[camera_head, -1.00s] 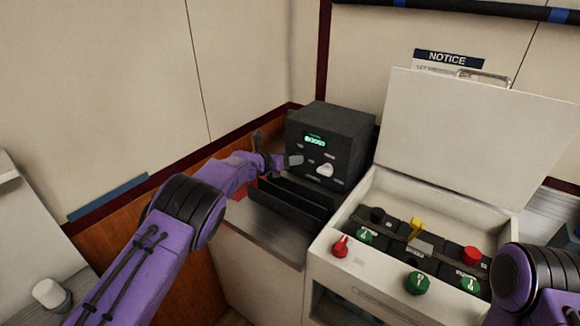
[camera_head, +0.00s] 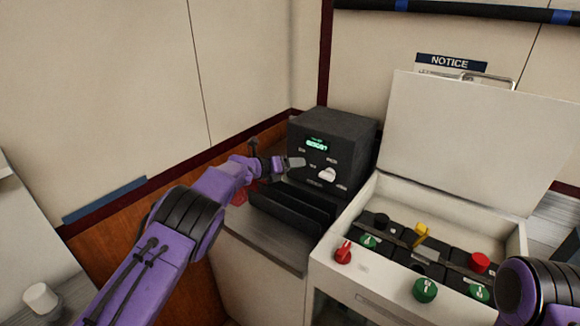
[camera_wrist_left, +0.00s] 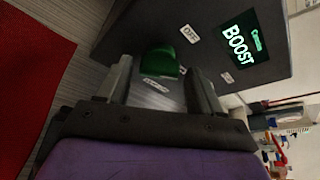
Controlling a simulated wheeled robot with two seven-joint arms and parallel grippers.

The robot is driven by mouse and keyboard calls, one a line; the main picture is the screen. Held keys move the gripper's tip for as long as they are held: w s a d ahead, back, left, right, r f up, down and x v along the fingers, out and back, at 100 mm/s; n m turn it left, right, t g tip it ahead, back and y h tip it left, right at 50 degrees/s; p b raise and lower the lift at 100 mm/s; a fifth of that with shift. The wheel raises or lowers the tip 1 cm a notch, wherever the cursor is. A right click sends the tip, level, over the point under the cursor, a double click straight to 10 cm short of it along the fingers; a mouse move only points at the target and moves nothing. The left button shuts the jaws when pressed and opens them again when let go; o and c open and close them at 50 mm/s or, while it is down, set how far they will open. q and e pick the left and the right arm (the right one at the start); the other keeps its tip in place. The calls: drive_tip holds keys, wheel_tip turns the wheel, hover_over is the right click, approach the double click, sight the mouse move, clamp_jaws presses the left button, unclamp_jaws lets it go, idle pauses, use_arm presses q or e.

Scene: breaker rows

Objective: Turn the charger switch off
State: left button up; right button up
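The charger (camera_head: 355,130) is a dark box with a lit green display (camera_head: 317,146). A pale knob (camera_head: 327,174) sits on its front in the head view. In the left wrist view the display (camera_wrist_left: 245,40) reads BOOST, and a green knob (camera_wrist_left: 160,62) shows beside an OFF label. My left gripper (camera_head: 297,162) is at the charger's front, left of the pale knob. In the left wrist view its fingers (camera_wrist_left: 162,72) are apart, with the green knob seen between them. I cannot tell whether they touch it. My right arm shows at the lower right; its gripper is out of view.
Black trays (camera_head: 290,205) stand below and in front of the charger. To the right, an open white case (camera_head: 345,280) holds green, red and yellow controls, with its lid (camera_head: 470,135) raised. A wooden wall panel (camera_head: 110,245) runs along the left.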

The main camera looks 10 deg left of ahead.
use_arm(q)
drive_tip(key=shift+o, duration=0.2)
drive_tip(key=p+v, duration=0.3)
drive_tip(key=v, duration=0.7)
drive_tip(key=shift+s+a, duration=0.15)
drive_tip(key=shift+s, duration=0.05)
drive_tip(key=shift+c, duration=0.3)
